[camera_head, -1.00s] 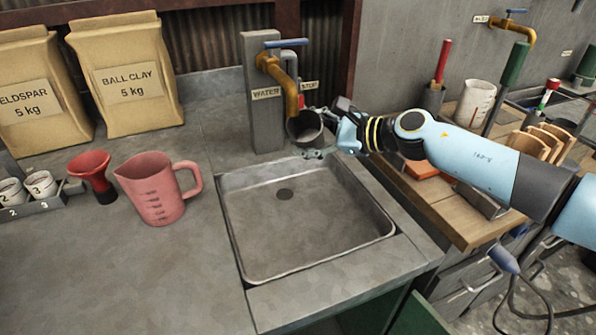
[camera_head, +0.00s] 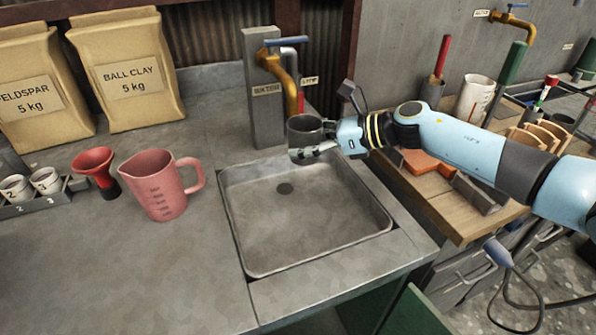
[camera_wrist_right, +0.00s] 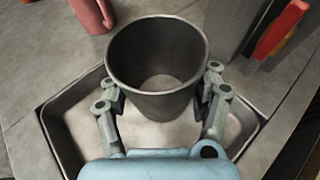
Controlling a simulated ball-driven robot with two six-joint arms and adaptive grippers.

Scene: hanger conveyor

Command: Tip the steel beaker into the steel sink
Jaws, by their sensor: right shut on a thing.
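The steel beaker (camera_head: 304,132) is dark grey and stands about upright in the air over the back of the steel sink (camera_head: 270,250), just in front of the tap. My right gripper (camera_head: 318,150) reaches in from the right and is shut on the beaker. In the right wrist view my right gripper (camera_wrist_right: 163,98) has one finger on each side of the beaker (camera_wrist_right: 158,95). Its mouth faces that camera, and a plain grey bottom shows inside, with no clear sign of contents. The sink (camera_wrist_right: 70,125) lies below it. My left gripper is not in view.
A brass water tap on a grey post (camera_head: 263,100) stands right behind the beaker. A pink jug (camera_head: 160,188) and a red funnel (camera_head: 95,165) stand on the counter left of the sink. A wooden bench (camera_head: 440,205) with tools is at the right.

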